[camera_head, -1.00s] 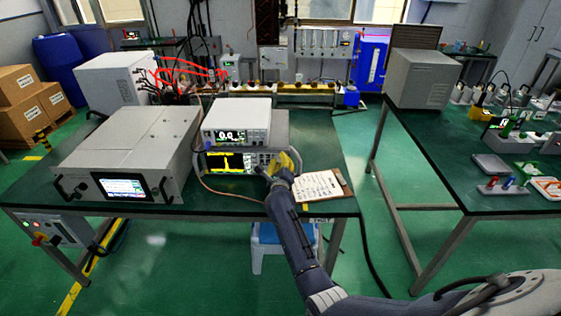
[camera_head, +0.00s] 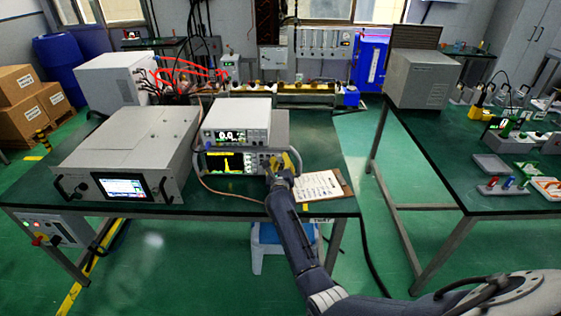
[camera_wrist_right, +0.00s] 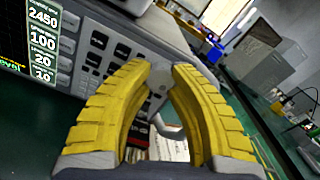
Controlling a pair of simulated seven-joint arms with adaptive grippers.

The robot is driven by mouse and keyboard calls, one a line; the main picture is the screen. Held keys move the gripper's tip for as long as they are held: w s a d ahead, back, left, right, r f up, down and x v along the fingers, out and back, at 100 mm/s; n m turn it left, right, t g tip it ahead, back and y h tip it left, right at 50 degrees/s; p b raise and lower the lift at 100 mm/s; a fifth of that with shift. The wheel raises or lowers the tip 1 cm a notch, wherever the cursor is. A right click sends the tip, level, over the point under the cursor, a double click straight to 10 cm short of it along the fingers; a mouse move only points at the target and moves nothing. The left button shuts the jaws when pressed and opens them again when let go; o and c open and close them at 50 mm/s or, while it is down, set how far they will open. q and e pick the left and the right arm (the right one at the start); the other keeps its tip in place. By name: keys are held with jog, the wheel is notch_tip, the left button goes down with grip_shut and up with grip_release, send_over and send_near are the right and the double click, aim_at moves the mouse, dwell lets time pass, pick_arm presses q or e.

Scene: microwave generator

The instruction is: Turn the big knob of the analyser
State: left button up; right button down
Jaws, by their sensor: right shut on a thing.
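The analyser (camera_head: 282,132) is the lower instrument of a stack on the green table, with a yellow trace on its screen (camera_head: 229,163). My right gripper (camera_head: 276,163) is at the right end of its front panel. In the right wrist view the two yellow fingers (camera_wrist_right: 160,78) meet the big knob (camera_wrist_right: 160,75), a small grey round shape between their tips. The gripper is shut on it. The fingers hide much of the knob, and its turn angle cannot be read. The panel (camera_wrist_right: 98,50) looks tilted there. My left gripper is not in view.
A white meter (camera_head: 236,121) stands on the analyser. A large grey unit (camera_head: 130,150) is on the left. A clipboard (camera_head: 322,185) lies right of my gripper. A cable loops before the analyser.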

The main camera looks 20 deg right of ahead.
jog(key=c, duration=1.1)
grip_release()
jog(key=shift+o, duration=0.2)
jog(key=v, duration=1.2)
